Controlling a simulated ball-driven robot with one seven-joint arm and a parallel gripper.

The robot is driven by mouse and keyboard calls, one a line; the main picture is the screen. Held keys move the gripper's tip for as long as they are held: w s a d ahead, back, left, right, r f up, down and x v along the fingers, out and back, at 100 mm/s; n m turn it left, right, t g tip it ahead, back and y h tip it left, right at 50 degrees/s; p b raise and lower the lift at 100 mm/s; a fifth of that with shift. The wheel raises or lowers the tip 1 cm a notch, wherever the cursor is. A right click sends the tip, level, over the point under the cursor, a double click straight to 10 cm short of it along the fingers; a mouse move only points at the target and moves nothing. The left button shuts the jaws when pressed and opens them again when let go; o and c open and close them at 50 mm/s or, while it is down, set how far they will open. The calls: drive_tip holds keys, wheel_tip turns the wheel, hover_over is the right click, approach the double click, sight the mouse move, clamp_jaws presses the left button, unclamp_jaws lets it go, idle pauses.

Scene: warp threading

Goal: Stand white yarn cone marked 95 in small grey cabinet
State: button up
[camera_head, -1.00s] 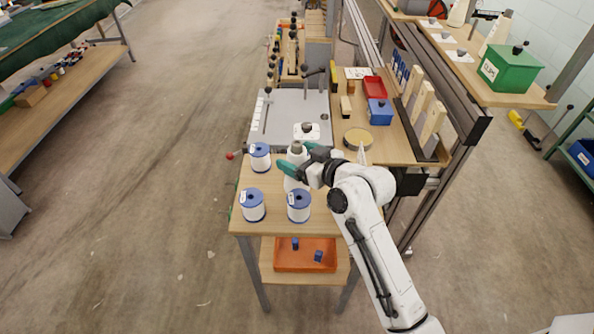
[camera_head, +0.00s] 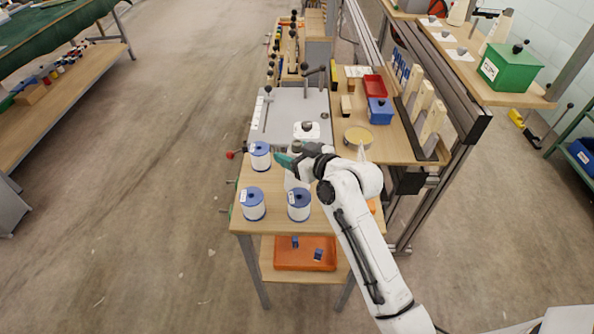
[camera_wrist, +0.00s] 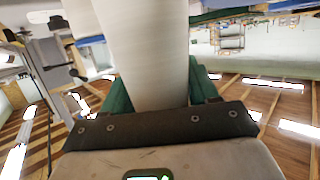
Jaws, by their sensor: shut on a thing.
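A white yarn cone (camera_wrist: 145,55) stands out large in the wrist view, between the green fingers of my gripper (camera_wrist: 160,90). My gripper is shut on it. In the head view my gripper (camera_head: 291,162) is at the near wooden table, and part of the white cone (camera_head: 291,182) shows below the fingers; the rest is hidden behind them. No number 95 is readable on it. I cannot tell whether its base touches the table. I cannot make out for sure which grey unit is the small grey cabinet.
Blue-and-white spools (camera_head: 253,204), (camera_head: 299,205), (camera_head: 260,156) stand close around my gripper. A grey plate (camera_head: 285,118) with a lever lies behind. A round tan disc (camera_head: 358,138) and blue box (camera_head: 380,111) are to the right. An orange tray (camera_head: 290,254) sits on the lower shelf.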

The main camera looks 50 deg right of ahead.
clamp_jaws()
